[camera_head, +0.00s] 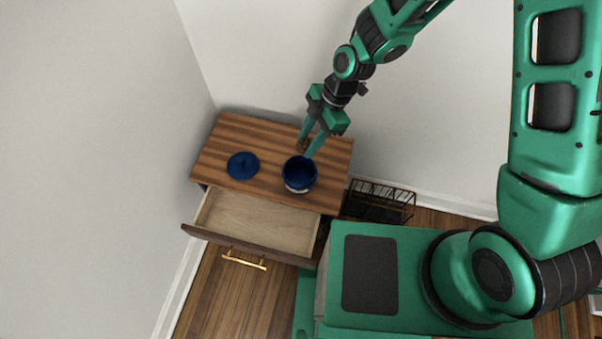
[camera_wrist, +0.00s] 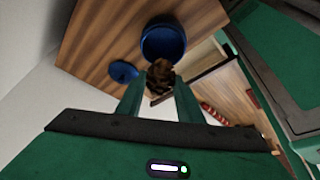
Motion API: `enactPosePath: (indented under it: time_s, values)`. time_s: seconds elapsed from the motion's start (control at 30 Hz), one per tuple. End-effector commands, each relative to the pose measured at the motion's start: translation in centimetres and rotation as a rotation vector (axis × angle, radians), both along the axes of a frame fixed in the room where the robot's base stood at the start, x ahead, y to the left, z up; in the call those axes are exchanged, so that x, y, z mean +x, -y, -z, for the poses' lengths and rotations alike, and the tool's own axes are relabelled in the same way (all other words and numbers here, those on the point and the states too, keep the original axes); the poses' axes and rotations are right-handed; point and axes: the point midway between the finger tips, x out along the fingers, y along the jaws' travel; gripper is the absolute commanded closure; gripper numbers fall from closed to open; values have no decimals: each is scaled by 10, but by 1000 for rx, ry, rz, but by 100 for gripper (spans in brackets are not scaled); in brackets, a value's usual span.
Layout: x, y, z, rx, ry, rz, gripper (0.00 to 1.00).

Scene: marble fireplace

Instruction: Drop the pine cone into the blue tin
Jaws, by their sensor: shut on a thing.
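The pine cone (camera_wrist: 160,75) is brown and sits between the fingertips of my gripper (camera_wrist: 160,88), which is shut on it. In the head view my gripper (camera_head: 307,146) points down beside the far rim of the blue tin, and the pine cone (camera_head: 302,145) shows small and dark at its fingers. The blue tin (camera_head: 299,174) stands upright and open on the wooden cabinet top. It also shows in the wrist view (camera_wrist: 163,43), just beyond the pine cone. The blue lid (camera_head: 243,166) lies on the cabinet top, left of the tin.
The wooden cabinet (camera_head: 225,137) has its drawer (camera_head: 255,219) pulled open, and the visible drawer floor is bare. A dark metal rack (camera_head: 380,201) stands on the floor to the right. White walls close in behind and left. A red striped thing (camera_wrist: 214,114) shows in the wrist view.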

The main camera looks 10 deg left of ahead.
Motion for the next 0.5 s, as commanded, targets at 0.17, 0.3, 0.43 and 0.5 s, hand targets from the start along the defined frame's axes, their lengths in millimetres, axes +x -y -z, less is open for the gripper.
enactPosePath:
  time_s: [0.17,0.3,0.43,0.5]
  values:
    - [0,1,15,-2,-3,1,88]
    - [0,2,31,-2,-2,2,88]
    - [0,1,44,-1,-2,2,88]
    - [0,1,49,-1,-2,1,88]
